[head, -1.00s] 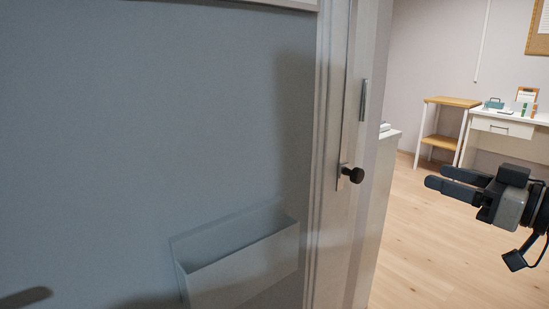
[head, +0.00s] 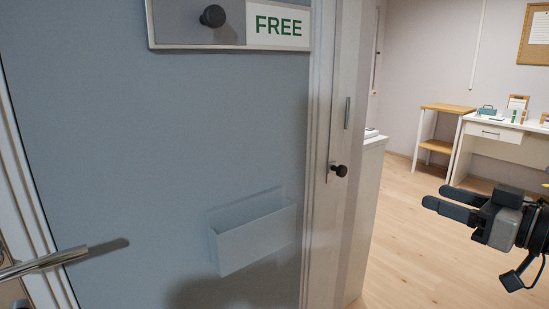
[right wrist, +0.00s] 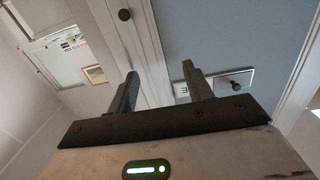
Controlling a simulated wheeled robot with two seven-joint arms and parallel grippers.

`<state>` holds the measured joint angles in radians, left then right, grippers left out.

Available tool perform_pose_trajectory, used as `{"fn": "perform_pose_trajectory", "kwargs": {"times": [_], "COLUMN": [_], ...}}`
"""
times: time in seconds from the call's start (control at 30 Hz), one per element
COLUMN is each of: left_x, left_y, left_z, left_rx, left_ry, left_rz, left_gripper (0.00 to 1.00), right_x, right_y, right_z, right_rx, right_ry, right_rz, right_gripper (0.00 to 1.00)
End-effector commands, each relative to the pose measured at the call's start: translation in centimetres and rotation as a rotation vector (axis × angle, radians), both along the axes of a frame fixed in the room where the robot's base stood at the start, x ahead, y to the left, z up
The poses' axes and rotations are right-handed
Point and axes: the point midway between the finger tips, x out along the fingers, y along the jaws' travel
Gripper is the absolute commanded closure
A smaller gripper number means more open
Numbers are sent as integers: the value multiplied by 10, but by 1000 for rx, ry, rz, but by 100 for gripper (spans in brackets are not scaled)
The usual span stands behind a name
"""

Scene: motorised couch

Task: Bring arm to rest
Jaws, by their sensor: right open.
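My right gripper (head: 450,203) is at the right of the head view, its arm coming in from the right edge. Its two dark fingers point left and stand apart, with nothing between them. In the right wrist view the same gripper (right wrist: 163,85) shows two separate fingers, also empty. It is clear of the door and frame in the head view. My left gripper is not in view.
A blue-grey door (head: 150,130) fills the left, with a lever handle (head: 45,262), a wall-like pocket (head: 255,238) and a "FREE" sign (head: 280,26). A black knob (head: 340,170) is on the frame. A desk (head: 500,132) and wooden shelf (head: 440,107) stand beyond open floor.

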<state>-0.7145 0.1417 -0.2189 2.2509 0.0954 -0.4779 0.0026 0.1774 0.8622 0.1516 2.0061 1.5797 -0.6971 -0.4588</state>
Motion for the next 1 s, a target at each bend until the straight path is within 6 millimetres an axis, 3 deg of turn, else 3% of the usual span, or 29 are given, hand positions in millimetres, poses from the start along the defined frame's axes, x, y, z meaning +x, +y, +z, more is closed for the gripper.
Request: {"fn": "perform_pose_trajectory", "kwargs": {"times": [0.27, 0.43, 0.57, 0.6, 0.7, 0.83, 1.0], "left_x": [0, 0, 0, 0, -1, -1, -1], "left_y": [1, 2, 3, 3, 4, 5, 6], "left_z": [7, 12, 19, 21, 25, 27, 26], "left_rx": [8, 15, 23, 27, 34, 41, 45], "left_ry": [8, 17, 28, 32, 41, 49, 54], "left_rz": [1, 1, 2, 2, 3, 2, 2], "left_gripper": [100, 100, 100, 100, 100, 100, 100], "right_x": [-3, -22, -63, -82, -127, -170, -193], "right_y": [19, 40, 71, 83, 110, 135, 147], "right_z": [-83, -149, -213, -232, -264, -282, -288], "right_rx": [-17, -35, -58, -69, -97, -127, -150], "right_ry": [134, 240, 351, 389, 455, 504, 525], "right_rz": [-73, -131, -195, -218, -272, -320, -349], "right_gripper": [49, 49, 49, 49, 49, 49, 49]}}
